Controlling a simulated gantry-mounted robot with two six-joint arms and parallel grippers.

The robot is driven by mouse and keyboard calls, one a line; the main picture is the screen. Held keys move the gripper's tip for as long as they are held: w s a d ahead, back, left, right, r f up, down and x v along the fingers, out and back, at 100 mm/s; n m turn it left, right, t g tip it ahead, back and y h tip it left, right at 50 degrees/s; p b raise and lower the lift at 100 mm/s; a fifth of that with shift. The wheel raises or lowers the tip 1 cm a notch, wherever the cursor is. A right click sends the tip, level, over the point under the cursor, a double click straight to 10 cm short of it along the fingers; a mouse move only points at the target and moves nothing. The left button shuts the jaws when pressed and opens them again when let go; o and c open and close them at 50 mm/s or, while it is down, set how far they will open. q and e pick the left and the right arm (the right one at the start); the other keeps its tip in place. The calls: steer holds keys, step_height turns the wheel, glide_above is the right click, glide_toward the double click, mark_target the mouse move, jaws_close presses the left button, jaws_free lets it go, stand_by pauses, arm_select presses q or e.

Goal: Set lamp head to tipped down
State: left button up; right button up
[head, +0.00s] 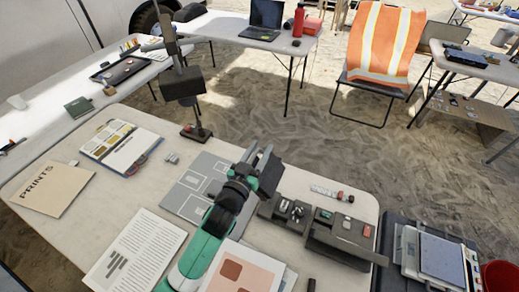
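A dark desk lamp stands near the back edge of the near table. Its boxy black head (183,84) sits partway up the grey post, and its small base (196,133) rests on the tabletop. The exact tilt of the head is hard to tell from this angle. My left gripper (258,154) is above the middle of the table, to the right of and nearer than the lamp, apart from it. Its two grey fingers point away from me with a gap between them, and nothing shows between them. My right gripper is not in view.
The near table (145,190) holds a "PRINTS" folder (53,188), a clipboard (122,145), a grey marked mat (187,196), printed sheets and dark trays (340,236). Bare tabletop lies between the lamp base and the mat. An orange vest (385,45) hangs on a chair behind.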

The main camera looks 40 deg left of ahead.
arm_select(q)
steer(key=p+v, duration=0.1)
steer(key=v, duration=1)
steer(key=shift+s, duration=0.3)
steer(key=shift+c, duration=0.3)
